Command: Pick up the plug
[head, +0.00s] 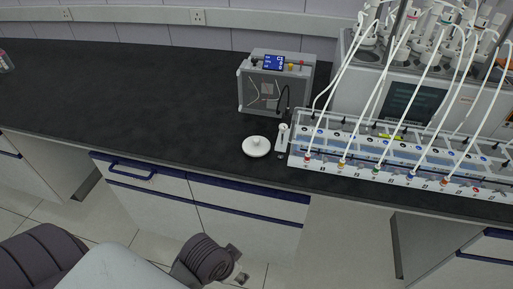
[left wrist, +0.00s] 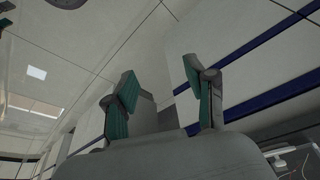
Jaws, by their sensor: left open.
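A round white piece with a knob on top (head: 256,146), which looks like the plug, lies on the dark bench top near the front edge. Just right of it stands a small white upright holder or fitting (head: 282,138); its exact form is too small to tell. My left gripper (left wrist: 166,92) shows in the left wrist view with two green-padded fingers spread apart and nothing between them. In the head view my left arm is low, in front of the cabinets and well short of the bench top; its fingers are not clear there. My right gripper is not in view.
A grey box with a blue display (head: 277,82) stands behind the white piece. A long rack (head: 350,158) with several white tubes, below a reactor unit, fills the right. The bench (head: 130,90) is clear at left. Cabinets with a blue handle (head: 132,172) stand below.

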